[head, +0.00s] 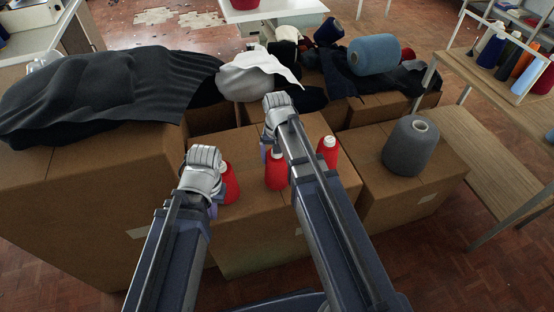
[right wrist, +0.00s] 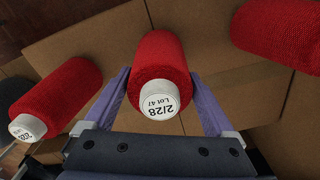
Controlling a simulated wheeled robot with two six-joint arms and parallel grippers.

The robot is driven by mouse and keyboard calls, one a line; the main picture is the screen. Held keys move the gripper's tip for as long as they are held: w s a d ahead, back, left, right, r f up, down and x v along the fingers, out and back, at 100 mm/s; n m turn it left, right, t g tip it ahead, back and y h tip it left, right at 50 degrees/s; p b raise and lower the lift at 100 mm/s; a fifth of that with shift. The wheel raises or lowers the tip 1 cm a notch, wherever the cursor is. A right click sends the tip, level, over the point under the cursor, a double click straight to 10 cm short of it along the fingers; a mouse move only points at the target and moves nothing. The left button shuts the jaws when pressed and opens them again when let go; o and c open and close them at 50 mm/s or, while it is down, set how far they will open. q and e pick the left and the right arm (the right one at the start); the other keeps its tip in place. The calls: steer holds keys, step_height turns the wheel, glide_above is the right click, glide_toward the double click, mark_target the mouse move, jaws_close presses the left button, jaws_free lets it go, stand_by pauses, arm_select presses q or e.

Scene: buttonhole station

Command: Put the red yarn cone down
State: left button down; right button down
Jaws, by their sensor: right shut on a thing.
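The red yarn cone (right wrist: 158,55) with a white top marked 2/28 stands between the two purple fingers of my right gripper (right wrist: 160,78), which is shut on it. In the head view this cone (head: 276,175) is the middle of three red cones, partly behind my right gripper (head: 268,152). It is over the carton top; whether its base touches the cardboard I cannot tell. My left gripper (head: 213,205) is in front of another red cone (head: 231,184); its fingers are mostly hidden. The third red cone (head: 328,151) stands to the right of my right arm.
A grey cone (head: 411,146) stands on the right carton (head: 405,200). Dark cloth (head: 110,88) covers the left carton. A white cloth, a blue cone (head: 374,55) and dark fabric lie behind. A wooden bench and a rack of cones stand at right. Bare cardboard lies between the red cones.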

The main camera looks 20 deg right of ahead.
steer(key=shift+f, duration=0.1)
jaws_free()
step_height(320, 180, up, 12)
steer(key=p, duration=1.2)
steer(key=s+a+n+h, duration=0.1)
steer(key=s+a+n, duration=0.6)
steer(key=s+a, duration=0.3)
steer(key=s, duration=0.4)
steer(key=shift+s+a+r+n, duration=0.15)
steer(key=shift+a+r+n, duration=0.1)
steer(key=shift+r+n, duration=0.15)
